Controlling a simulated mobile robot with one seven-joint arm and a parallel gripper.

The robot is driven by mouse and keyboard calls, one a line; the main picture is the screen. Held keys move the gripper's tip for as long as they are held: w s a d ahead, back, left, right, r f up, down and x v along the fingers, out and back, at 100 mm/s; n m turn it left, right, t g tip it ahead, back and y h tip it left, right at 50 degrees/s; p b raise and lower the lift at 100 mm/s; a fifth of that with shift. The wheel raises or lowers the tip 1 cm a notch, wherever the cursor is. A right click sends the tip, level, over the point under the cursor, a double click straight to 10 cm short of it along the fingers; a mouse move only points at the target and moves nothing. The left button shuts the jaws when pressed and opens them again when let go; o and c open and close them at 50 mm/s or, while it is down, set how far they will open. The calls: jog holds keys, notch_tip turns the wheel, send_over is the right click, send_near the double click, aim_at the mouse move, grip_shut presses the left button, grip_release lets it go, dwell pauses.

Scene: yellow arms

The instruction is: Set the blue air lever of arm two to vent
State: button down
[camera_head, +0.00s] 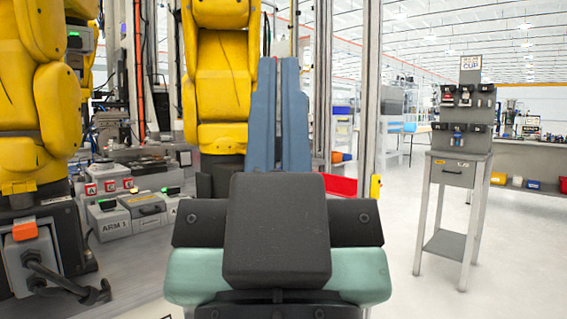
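I cannot make out a blue air lever with an arm two label in the head view. A yellow robot arm (223,85) stands in the middle, left of two upright blue-grey bars. No label on it is readable. A grey box marked ARM 1 (117,227) sits at the lower left, near another large yellow arm (45,105).
Grey boxes with red lettered tags (110,186) stand on the left bench. Metal posts (370,90) and a red bin (343,186) are right of centre. A grey tool stand (455,172) stands at the right. The pale floor (405,255) before it is clear.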

notch_tip(320, 180, up, 37)
jog(key=p, duration=3.5)
jog(key=shift+p, duration=0.35)
jog(key=shift+f, duration=0.1)
